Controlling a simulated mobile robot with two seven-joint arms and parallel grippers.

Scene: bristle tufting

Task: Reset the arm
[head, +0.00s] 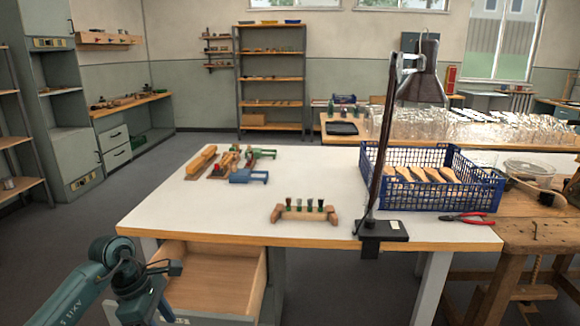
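My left arm comes in at the lower left, in front of the white-topped table (330,170). My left gripper (165,268) is small and dark near the open wooden drawer (225,268), well apart from the things on the table top. I cannot make out whether its fingers are open or shut, and I see nothing clearly held. My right arm and gripper are not in view.
A blue crate (378,190) with wooden brush handles (430,174) stands at the right. A black lamp (385,230), red pliers (465,217), a wooden rack (304,215) with small tufts and a blue clamp (248,176) are on the table. The table's front left is clear.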

